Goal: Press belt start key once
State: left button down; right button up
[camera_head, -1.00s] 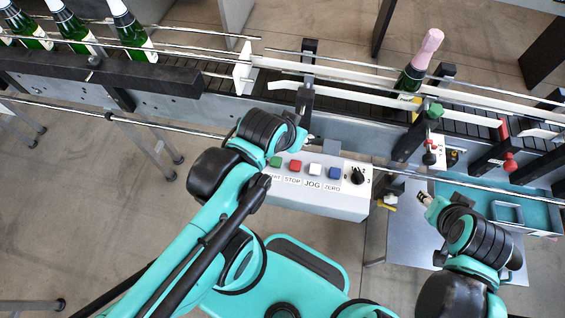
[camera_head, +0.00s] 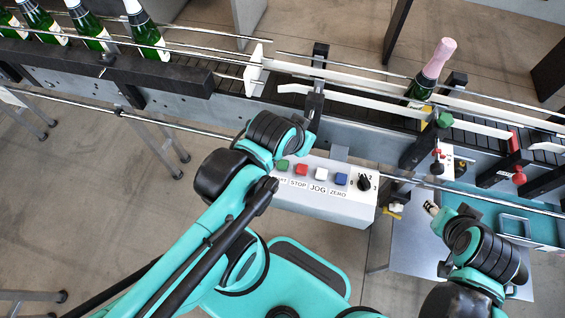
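The control box (camera_head: 325,205) carries a row of keys with labels under them. The green key (camera_head: 282,165) is at the left end, its label partly hidden by my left arm and ending in "RT". A red STOP key (camera_head: 301,170), a white JOG key (camera_head: 321,174) and a blue ZERO key (camera_head: 340,179) follow to the right. My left gripper (camera_head: 305,137) is just above and behind the green key, seen mostly from behind; its fingers are hidden. My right gripper (camera_head: 431,208) is right of the box, over a grey table, its fingertips small and close together.
A conveyor (camera_head: 350,115) runs across behind the box. A green bottle with a pink foil top (camera_head: 433,68) stands on it. Several white-topped bottles (camera_head: 148,35) stand at the upper left. A black rotary knob (camera_head: 366,183) is on the box. A teal tray (camera_head: 470,194) lies at right.

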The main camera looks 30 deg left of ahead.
aim_at(282, 164)
jog(key=k+j, duration=0.1)
jog(key=k, duration=0.35)
jog(key=k+j, duration=0.1)
jog(key=k, duration=0.35)
jog(key=u, duration=0.05)
